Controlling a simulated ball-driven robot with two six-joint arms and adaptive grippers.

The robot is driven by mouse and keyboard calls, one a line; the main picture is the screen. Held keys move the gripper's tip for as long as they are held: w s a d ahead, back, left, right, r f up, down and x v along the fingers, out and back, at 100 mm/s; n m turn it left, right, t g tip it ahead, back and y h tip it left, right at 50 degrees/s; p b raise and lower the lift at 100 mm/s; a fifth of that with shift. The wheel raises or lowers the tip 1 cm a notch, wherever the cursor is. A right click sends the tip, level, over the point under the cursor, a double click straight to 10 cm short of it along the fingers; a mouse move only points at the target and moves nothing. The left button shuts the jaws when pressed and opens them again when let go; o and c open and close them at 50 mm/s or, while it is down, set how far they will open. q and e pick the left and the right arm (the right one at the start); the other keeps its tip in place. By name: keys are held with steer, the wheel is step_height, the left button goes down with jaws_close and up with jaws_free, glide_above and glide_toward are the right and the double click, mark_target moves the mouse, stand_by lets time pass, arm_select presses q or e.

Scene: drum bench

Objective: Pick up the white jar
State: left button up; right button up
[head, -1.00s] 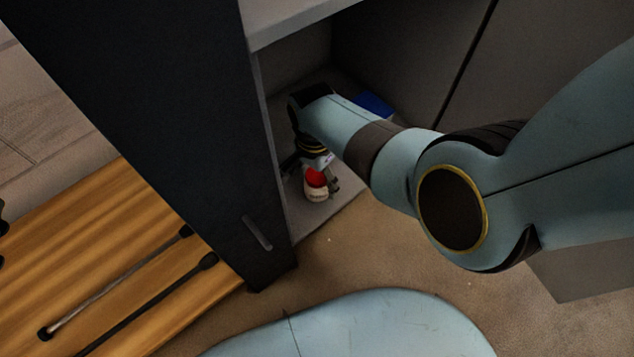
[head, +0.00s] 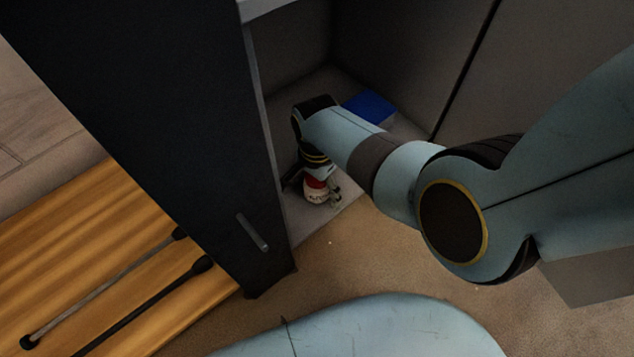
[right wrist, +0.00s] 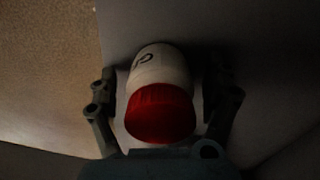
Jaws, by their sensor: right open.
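The white jar (head: 317,196) with a red lid stands on the floor of an open cabinet, near its front edge. In the right wrist view the jar (right wrist: 160,66) shows its white side with dark lettering, and its red lid (right wrist: 160,112) faces the camera. My right gripper (head: 320,187) reaches down over the jar from above. In the right wrist view its fingers (right wrist: 163,85) are open, one on each side of the jar, with a narrow gap visible. My left gripper is not in view.
A dark cabinet door (head: 150,130) with a handle stands open at the left. A blue box (head: 370,108) lies further back inside the cabinet. Two dark-tipped sticks (head: 115,300) lie on the wooden surface (head: 60,250) at lower left. Brown floor lies in front.

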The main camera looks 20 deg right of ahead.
steer(key=c, duration=1.4)
steer(key=shift+r, duration=0.15)
